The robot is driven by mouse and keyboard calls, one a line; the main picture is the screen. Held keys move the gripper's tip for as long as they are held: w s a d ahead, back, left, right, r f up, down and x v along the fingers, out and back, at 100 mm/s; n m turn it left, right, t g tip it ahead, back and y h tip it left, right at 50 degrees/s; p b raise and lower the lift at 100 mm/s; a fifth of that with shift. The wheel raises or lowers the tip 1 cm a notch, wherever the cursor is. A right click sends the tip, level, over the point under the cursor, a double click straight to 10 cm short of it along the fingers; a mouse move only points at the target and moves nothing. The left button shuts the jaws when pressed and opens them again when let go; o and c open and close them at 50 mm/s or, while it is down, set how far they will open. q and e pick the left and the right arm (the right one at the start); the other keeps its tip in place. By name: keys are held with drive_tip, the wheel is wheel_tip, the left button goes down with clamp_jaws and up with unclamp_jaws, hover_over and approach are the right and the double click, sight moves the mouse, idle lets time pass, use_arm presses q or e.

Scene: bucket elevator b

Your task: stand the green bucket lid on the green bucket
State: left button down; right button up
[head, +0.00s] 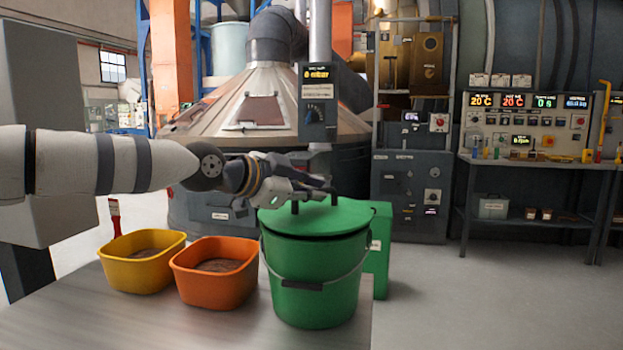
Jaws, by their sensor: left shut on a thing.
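The green bucket (318,308) stands upright on the near table, with its wire bail and dark grip hanging across the front. The green bucket lid (325,222) is over the bucket's mouth, roughly level and close to the rim. I cannot tell whether it rests fully on the rim. My left gripper (314,191) reaches in from the left and is shut on the handle on top of the lid. The gripper hides part of the handle, and the lid hides the bucket's inside. My right gripper is not in view.
An orange tub (216,289) and a yellow tub (138,274), both with brown contents, stand left of the bucket on the grey table (190,328). A green box (379,250) stands behind the bucket. Open floor lies to the right, before a control bench (540,163).

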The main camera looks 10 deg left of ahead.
use_arm(q)
drive_tip(key=shift+f, duration=0.55)
idle(0.4)
drive_tip(key=c, duration=1.6)
unclamp_jaws()
drive_tip(key=v, duration=1.2)
drive_tip(key=shift+f, duration=0.1)
